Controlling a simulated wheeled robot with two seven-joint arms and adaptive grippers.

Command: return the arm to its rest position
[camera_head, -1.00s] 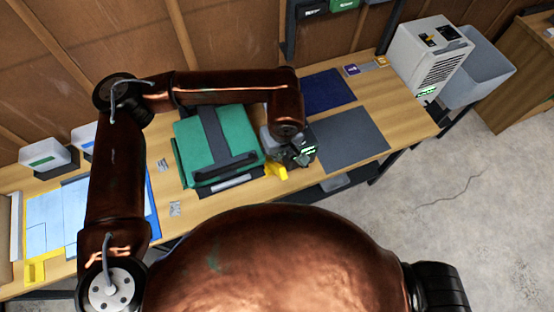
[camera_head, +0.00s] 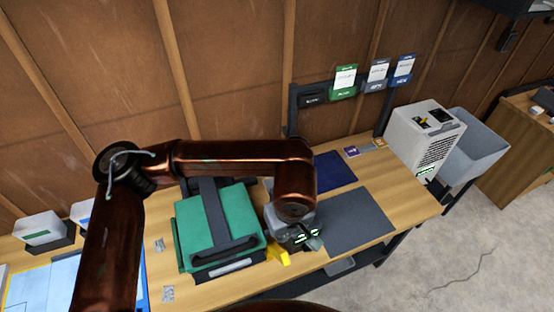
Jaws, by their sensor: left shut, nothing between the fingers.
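My left arm (camera_head: 240,160) comes in from the left and bends across the workbench. Its left gripper (camera_head: 318,243) is at the arm's end, pointing down and to the right, shut and empty. It is beside the right edge of the green case (camera_head: 190,225), near the near-left corner of the dark grey mat (camera_head: 352,218). The wrist hides part of the gripper and of the bench behind it. My right gripper is not in view.
A yellow piece (camera_head: 278,252) lies right of the case. A blue mat (camera_head: 333,171) is behind the grey one. A white machine (camera_head: 422,140) stands at the bench's right end beside a grey bin (camera_head: 477,147). A rack with green, grey and blue tags (camera_head: 376,72) stands at the back.

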